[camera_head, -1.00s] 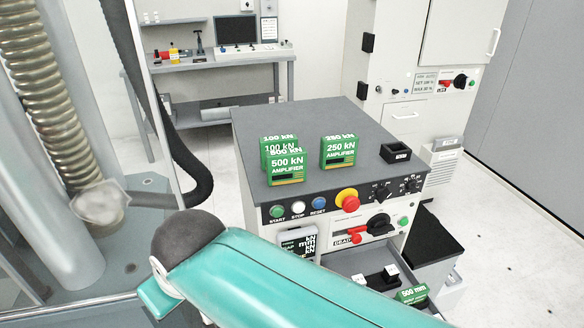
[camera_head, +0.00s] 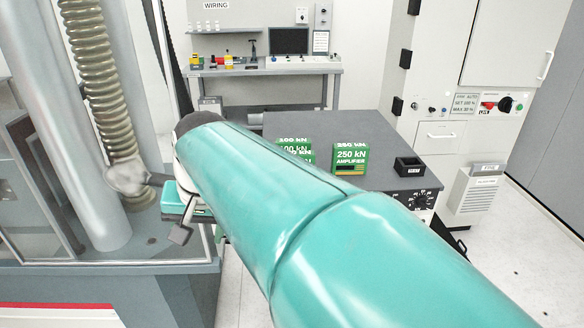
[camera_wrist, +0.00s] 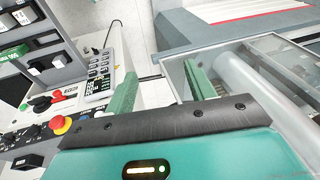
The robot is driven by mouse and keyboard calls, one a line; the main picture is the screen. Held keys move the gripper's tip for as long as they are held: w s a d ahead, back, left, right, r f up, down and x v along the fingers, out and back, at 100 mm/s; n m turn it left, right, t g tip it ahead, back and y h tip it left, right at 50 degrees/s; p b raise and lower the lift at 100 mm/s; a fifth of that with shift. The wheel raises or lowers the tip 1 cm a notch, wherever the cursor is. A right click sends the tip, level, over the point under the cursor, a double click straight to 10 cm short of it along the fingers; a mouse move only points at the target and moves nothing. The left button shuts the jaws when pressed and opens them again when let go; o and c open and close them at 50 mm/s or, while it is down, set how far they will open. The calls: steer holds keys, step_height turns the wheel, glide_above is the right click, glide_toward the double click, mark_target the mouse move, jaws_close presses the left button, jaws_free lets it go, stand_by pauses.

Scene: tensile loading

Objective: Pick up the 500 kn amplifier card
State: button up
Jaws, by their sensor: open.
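The 500 kN amplifier card is almost wholly hidden behind my arm in the head view; at most a sliver of its top edge shows below the 100 kN card. The green 100 kN card (camera_head: 293,146) stands on the grey cabinet top (camera_head: 386,136), partly covered by my arm. The green 250 kN card (camera_head: 350,158) stands to its right in full view. My gripper (camera_wrist: 160,90) is open and empty in the wrist view, its two green fingers apart. It is left of the cabinet, clear of the cards.
A small black tray (camera_head: 410,166) sits on the cabinet top at right. The glass-sided testing machine (camera_head: 110,253) with a coiled hose stands close at left. In the wrist view, a red button (camera_wrist: 60,125) and keypad (camera_wrist: 100,78) lie left of the fingers. A workbench (camera_head: 275,68) stands behind.

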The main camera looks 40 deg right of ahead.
steer(key=w+d+r+m+y, duration=0.2)
steer(key=w+d+m+y, duration=0.1)
steer(key=w+d+m, duration=0.55)
steer(key=m+t+y, duration=0.6)
steer(key=m, duration=0.5)
glide_toward(298, 152)
steer(key=x, duration=1)
steer(key=shift+w+a+f, duration=0.1)
steer(key=shift+a+f, duration=0.05)
steer(key=shift+a, duration=0.2)
steer(key=shift+c, duration=0.2)
jaws_close()
